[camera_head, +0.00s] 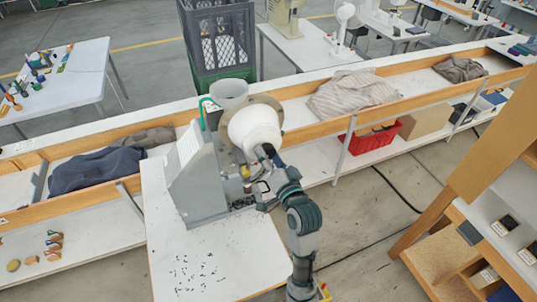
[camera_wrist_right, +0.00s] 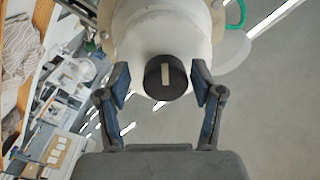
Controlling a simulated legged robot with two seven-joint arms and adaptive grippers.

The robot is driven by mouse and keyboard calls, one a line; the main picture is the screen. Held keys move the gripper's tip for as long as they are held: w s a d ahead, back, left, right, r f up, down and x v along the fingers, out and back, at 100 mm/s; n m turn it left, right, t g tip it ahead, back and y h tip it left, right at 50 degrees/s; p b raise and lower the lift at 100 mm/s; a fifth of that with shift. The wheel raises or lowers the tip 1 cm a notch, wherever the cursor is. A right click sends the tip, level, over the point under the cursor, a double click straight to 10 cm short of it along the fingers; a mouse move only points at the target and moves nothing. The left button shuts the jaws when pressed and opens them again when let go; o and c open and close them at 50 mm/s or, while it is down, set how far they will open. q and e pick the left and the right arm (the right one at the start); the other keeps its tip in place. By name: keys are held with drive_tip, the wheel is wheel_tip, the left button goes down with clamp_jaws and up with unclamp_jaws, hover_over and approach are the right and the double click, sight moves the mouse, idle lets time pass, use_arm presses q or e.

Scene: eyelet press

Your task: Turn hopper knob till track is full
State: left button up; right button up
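The eyelet press (camera_head: 195,180) is a grey machine on a white table, with a round white hopper (camera_head: 256,128) on its upper right side. In the right wrist view the hopper (camera_wrist_right: 150,40) fills the top, and its black round knob (camera_wrist_right: 166,77) with a pale bar faces me. My right gripper (camera_wrist_right: 162,88) is open, with one finger on each side of the knob and visible gaps to it. In the head view my right gripper (camera_head: 262,172) is close beside the hopper. The track is too small to make out. My left gripper is out of view.
The white table (camera_head: 215,265) carries many small dark eyelets scattered at its front. Behind it a wooden-edged bench (camera_head: 320,130) holds folded cloths. A red bin (camera_head: 375,137) stands below the bench. A wooden shelf unit (camera_head: 480,215) stands at the right.

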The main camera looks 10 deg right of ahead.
sight(267, 153)
drive_tip(key=shift+s+r, duration=0.1)
drive_tip(key=shift+r, duration=0.1)
drive_tip(key=shift+r, duration=0.15)
wheel_tip(267, 153, up, 9)
drive_tip(key=shift+d+f, duration=0.1)
drive_tip(key=shift+f, duration=0.1)
drive_tip(key=shift+a+r, duration=0.35)
drive_tip(key=shift+r, duration=0.15)
